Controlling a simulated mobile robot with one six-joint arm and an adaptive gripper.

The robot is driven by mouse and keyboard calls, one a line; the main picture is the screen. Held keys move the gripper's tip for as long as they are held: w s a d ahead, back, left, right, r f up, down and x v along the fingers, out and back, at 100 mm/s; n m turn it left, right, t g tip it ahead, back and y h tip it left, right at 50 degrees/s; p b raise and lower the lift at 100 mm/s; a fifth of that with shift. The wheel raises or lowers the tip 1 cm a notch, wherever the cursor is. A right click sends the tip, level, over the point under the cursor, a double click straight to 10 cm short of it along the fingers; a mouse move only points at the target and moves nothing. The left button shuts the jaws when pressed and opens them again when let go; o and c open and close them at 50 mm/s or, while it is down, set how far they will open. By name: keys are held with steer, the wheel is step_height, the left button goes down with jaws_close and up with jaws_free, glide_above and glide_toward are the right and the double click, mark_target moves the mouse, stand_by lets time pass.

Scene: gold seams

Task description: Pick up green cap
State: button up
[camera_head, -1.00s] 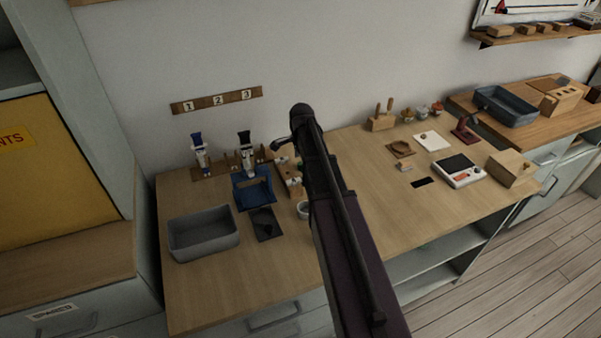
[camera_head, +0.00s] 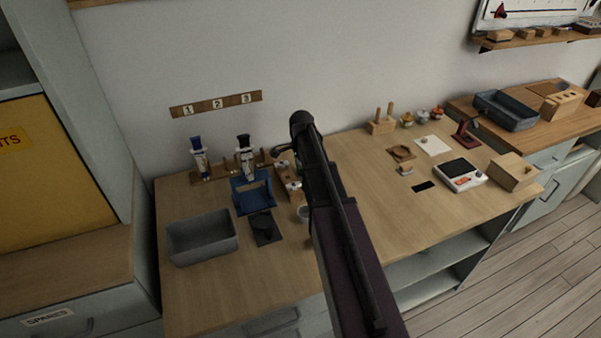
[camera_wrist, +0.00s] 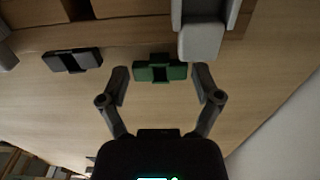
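My gripper (camera_wrist: 160,73) is open, with one finger off each end of the cap. A small gap shows on both sides, and nothing is held. I cannot tell the height of the fingertips over the bench. In the head view my arm hides the gripper, and I cannot make out the green cap there.
A dark grey cap (camera_wrist: 72,59) lies left of the green one. A pale grey part (camera_wrist: 201,42) stands close by the right finger. In the head view, a grey bin (camera_head: 203,237), a blue stand (camera_head: 252,192) and two nutcracker figures (camera_head: 198,157) are left of my arm.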

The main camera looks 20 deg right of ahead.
mark_target(301, 172)
steer(key=shift+c, duration=1.1)
steer(key=shift+r, duration=0.2)
step_height(301, 172, up, 3)
steer(key=p, duration=0.3)
steer(key=s+d, duration=0.1)
steer(key=s, duration=0.4)
steer(key=s+d+r+p, duration=0.1)
steer(key=s, duration=0.4)
steer(key=s+d+p, duration=0.1)
steer(key=s, duration=0.4)
steer(key=shift+s+d+r, duration=0.3)
steer(key=shift+d, duration=0.1)
